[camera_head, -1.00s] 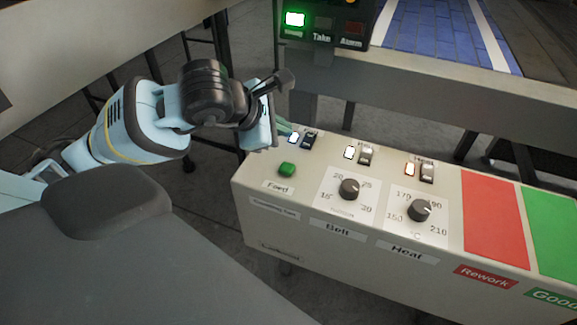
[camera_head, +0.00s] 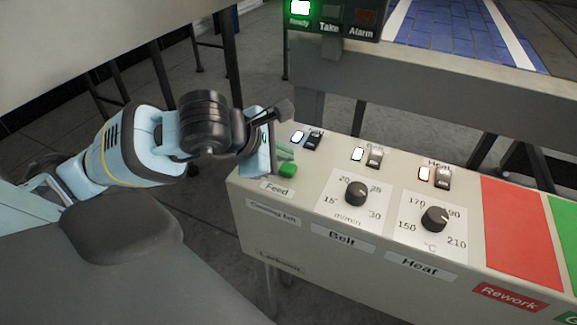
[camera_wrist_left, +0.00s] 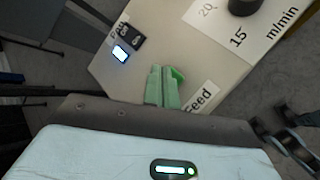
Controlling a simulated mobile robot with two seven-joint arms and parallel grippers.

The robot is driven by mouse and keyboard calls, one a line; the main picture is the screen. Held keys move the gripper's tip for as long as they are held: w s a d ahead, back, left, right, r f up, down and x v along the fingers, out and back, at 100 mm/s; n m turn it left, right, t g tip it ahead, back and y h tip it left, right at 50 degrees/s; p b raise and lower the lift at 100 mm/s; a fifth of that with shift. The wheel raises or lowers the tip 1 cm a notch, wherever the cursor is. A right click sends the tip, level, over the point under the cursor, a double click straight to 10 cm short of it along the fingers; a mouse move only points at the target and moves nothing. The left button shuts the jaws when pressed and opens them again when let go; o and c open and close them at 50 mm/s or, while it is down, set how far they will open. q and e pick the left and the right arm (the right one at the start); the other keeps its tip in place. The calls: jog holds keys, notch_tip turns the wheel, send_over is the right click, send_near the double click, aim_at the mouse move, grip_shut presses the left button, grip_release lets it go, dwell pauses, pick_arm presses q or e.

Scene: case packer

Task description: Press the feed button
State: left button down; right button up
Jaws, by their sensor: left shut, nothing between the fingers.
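The green feed button (camera_head: 288,170) stands on the top of the beige control panel, just behind the "Feed" label (camera_head: 277,189). My left gripper (camera_head: 285,153) is shut and empty, with its pale green fingertips right beside the button on its far side. In the left wrist view the shut fingers (camera_wrist_left: 162,88) point at the panel top, and a green edge of the button (camera_wrist_left: 178,73) shows beside the tips. I cannot tell whether they touch it. My right gripper is not in view.
A belt dial (camera_head: 356,193) and a heat dial (camera_head: 434,218) sit right of the button. Small rocker switches (camera_head: 312,142) line the panel's back. A red rework field (camera_head: 520,230) lies farther right. The signal box shows a lit green "Ready" lamp (camera_head: 300,8).

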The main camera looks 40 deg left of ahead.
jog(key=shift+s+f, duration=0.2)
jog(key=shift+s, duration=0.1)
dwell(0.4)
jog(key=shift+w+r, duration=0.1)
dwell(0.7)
pick_arm(q)
jog(key=shift+f, duration=0.15)
jog(key=shift+f+b, duration=0.3)
jog(key=shift+b, duration=0.15)
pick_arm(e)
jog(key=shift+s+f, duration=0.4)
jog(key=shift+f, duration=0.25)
